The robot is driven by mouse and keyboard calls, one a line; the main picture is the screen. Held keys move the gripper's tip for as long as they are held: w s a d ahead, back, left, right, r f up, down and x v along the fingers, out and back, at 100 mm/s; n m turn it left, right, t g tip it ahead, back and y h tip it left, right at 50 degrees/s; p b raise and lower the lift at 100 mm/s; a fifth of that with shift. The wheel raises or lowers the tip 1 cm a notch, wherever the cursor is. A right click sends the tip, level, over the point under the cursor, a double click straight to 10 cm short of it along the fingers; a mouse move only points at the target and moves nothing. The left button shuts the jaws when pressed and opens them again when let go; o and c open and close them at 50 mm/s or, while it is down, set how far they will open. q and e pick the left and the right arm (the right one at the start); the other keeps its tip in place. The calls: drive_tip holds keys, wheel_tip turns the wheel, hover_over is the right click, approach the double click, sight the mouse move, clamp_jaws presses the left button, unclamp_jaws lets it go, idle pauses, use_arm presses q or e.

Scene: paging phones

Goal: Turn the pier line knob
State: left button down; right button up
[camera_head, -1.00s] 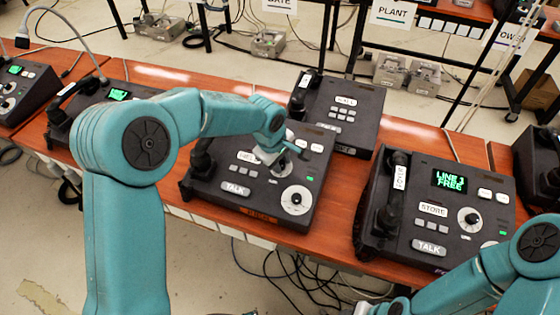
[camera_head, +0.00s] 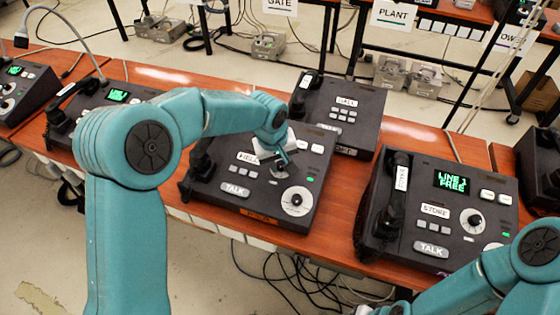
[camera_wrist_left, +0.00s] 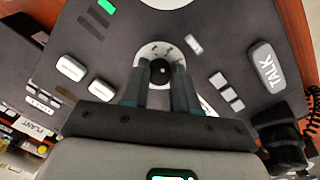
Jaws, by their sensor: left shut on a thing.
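The middle desk phone (camera_head: 225,202) is a dark sloped console with a TALK key and a handset on its left. Its name label (camera_head: 247,157) is too blurred to read surely. My left gripper (camera_head: 280,166) reaches down to this phone's face. In the left wrist view its two fingers (camera_wrist_left: 160,88) are shut on a small black knob (camera_wrist_left: 160,69) in the middle of a white marked dial (camera_wrist_left: 143,52). A larger white dial (camera_head: 297,201) stands nearer the front edge, clear of the fingers. My right forearm shows at lower right; its fingers are out of frame.
A second phone (camera_head: 345,105) stands behind the middle one. The right phone (camera_head: 440,225) has a green screen reading LINE 1 FREE. More phones stand at left and far right on the wooden desk (camera_head: 340,262). Cables hang below its front edge.

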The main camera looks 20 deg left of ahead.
idle(0.3)
use_arm(q)
drive_tip(key=c, duration=0.9)
unclamp_jaws()
drive_tip(key=shift+o, duration=0.2)
drive_tip(key=v, duration=1.6)
drive_tip(key=shift+r, duration=0.2)
drive_tip(key=shift+s+f, duration=0.1)
drive_tip(key=shift+s, duration=0.1)
